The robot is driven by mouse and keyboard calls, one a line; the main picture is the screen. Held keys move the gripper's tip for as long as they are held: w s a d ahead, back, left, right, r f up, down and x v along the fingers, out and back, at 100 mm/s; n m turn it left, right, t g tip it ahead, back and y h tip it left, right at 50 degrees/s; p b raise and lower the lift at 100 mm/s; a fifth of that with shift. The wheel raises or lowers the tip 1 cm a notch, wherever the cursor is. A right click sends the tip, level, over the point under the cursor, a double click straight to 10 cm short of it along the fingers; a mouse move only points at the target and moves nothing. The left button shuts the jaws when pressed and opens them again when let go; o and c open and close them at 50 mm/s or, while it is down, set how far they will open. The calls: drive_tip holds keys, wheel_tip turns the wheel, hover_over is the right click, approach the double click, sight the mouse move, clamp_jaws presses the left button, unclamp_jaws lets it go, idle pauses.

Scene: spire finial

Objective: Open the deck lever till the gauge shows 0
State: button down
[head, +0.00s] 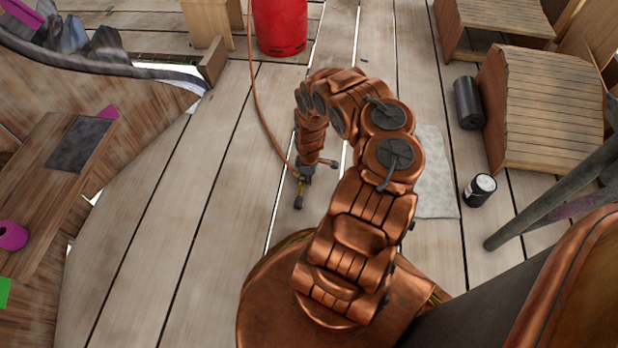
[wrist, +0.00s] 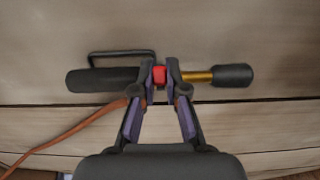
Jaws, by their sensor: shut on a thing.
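A tool with a dark handle (wrist: 100,80), a black wire guard, a brass tube (wrist: 197,78) and a dark, thick end (wrist: 232,76) lies across the wrist view, close to the deck boards. My gripper (wrist: 159,77) is shut on its small red middle part (wrist: 159,75), one finger on each side. In the head view my gripper (head: 305,177) is low over the deck, and the tool's dark end (head: 299,203) shows below it. I cannot pick out a gauge reading in either view; I cannot tell whether this tool is the deck lever.
An orange hose (head: 256,110) runs from near the red cylinder (head: 280,27) to the tool. A black can with a pale top (head: 480,189), a dark cylinder (head: 467,103) and a grey sheet (head: 435,175) lie right. Wooden structures flank both sides. Deck boards (head: 190,215) left of my arm are clear.

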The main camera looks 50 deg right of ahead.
sight(304, 180)
drive_tip(key=shift+w+a+f+g+b, duration=0.15)
drive_tip(key=shift+g+b, duration=0.15)
drive_tip(key=shift+b, duration=0.75)
drive_tip(key=shift+h+b, duration=0.3)
drive_tip(key=shift+b, duration=0.05)
drive_tip(key=g+b, duration=0.1)
drive_tip(key=b, duration=0.1)
drive_tip(key=w+g+h+b, duration=0.1)
drive_tip(key=b, duration=0.1)
drive_tip(key=shift+a+r+b, duration=0.2)
drive_tip(key=shift+a+b, duration=0.1)
drive_tip(key=shift+b, duration=0.1)
drive_tip(key=shift+w+a+g+h+b, duration=0.25)
drive_tip(key=shift+g+h+b, duration=0.4)
drive_tip(key=shift+b, duration=0.4)
drive_tip(key=g+h, duration=0.1)
drive_tip(key=w+g+h+b, duration=0.1)
drive_tip(key=g, duration=0.1)
drive_tip(key=shift+w+a+r, duration=0.1)
drive_tip(key=shift+a+r, duration=0.05)
drive_tip(key=shift+a, duration=0.2)
drive_tip(key=shift+w+a+g+h+b, duration=0.15)
drive_tip(key=shift+w+a+g+h, duration=0.1)
drive_tip(key=shift+g+h, duration=0.35)
drive_tip(key=shift+w+a+g+h+b, duration=0.2)
drive_tip(key=shift+g+h, duration=0.15)
drive_tip(key=shift+g, duration=0.4)
drive_tip(key=shift+w+d+g, duration=0.1)
drive_tip(key=shift+g, duration=0.2)
